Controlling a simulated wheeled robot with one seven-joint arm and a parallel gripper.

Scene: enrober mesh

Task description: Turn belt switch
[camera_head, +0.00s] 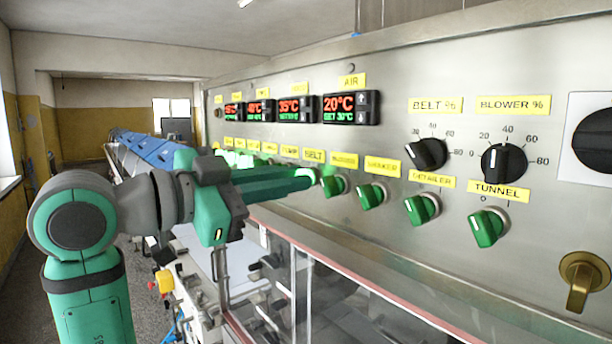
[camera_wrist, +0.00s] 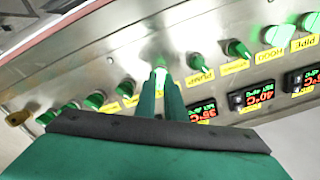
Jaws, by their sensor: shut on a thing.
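The belt switch (camera_wrist: 160,69) is a small green knob on the steel control panel, under the yellow BELT label (camera_head: 314,155). My gripper (camera_head: 308,178) reaches the panel from the left, its long green fingers shut on this knob. In the wrist view, turned nearly upside down, the gripper (camera_wrist: 160,76) has its fingertips on either side of the knob. The fingers hide most of the knob in the head view, so its exact angle cannot be told.
Green switches stand close on both sides: the blower switch (camera_head: 333,185) to the right and the pump switch (camera_wrist: 197,63) on the other side. A shaker switch (camera_head: 371,195), a tunnel switch (camera_head: 488,227) and a brass handle (camera_head: 584,283) follow. Glass guards (camera_head: 340,310) lie below the panel.

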